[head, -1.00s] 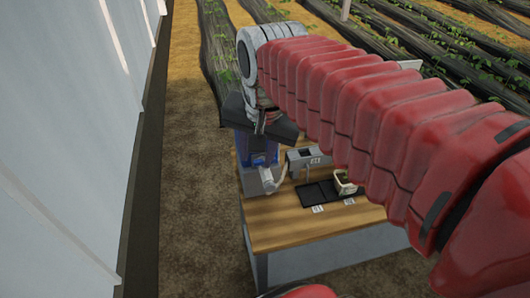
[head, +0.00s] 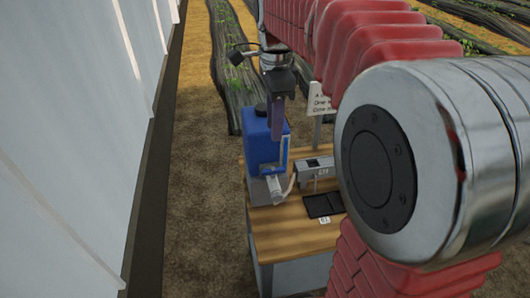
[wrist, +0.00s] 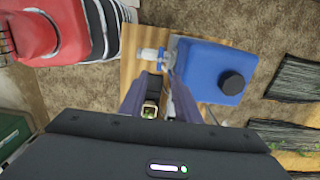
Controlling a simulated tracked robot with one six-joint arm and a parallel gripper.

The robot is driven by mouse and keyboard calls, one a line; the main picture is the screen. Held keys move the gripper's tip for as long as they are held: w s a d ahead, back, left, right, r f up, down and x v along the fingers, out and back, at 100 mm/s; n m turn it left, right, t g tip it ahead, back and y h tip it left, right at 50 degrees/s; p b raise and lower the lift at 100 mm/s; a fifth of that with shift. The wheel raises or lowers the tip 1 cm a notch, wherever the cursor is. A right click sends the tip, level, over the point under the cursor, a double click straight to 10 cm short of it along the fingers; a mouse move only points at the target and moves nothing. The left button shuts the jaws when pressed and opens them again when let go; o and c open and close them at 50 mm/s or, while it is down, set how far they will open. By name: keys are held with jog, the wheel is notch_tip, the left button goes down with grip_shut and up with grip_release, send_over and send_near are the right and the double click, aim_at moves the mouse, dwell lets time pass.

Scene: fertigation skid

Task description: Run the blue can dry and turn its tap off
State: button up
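The blue can (head: 258,150) stands upright at the left end of the wooden bench, with a dark cap on top. In the wrist view the blue can (wrist: 205,62) is seen from above, right of my fingers. A whitish tap fitting (wrist: 152,54) projects from its left side; its handle position is too small to tell. In the head view a pale fitting (head: 274,188) shows low at the can's front. My gripper (head: 277,138) points down beside the can's upper part. In the wrist view my gripper (wrist: 155,82) has its two fingers apart with nothing held between them.
A grey box (head: 318,168) with a label and a black tray (head: 322,205) stand right of the can. A sign (head: 320,103) stands behind. My arm hides the bench's right side. A pale wall (head: 70,150) runs along the left.

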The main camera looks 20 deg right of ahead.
aim_at(273, 170)
jog(key=shift+f, duration=0.15)
notch_tip(273, 170, down, 14)
jog(key=shift+r, duration=0.2)
dwell(0.7)
jog(key=shift+c, duration=0.2)
grip_shut()
